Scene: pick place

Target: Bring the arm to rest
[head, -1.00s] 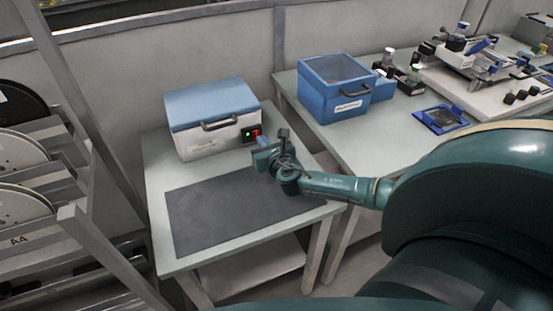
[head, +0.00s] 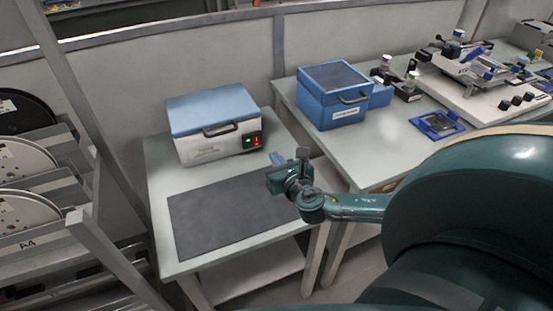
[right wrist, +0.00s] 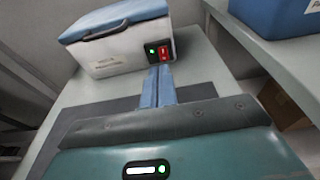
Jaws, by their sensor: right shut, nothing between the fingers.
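My right gripper (head: 276,158) is above the right edge of the small table, over the dark mat's right side, in the head view. In the right wrist view its blue fingers (right wrist: 158,86) are together, with nothing between them, and point toward the white box with the blue lid. My right arm comes in from the right of the head view. My left gripper is not in the head view.
A white box with a blue lid (head: 215,122) stands at the back of the small table, behind a bare dark mat (head: 225,215). A blue case (head: 335,98) stands on the table to the right. A rack with reels (head: 25,165) is at the left.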

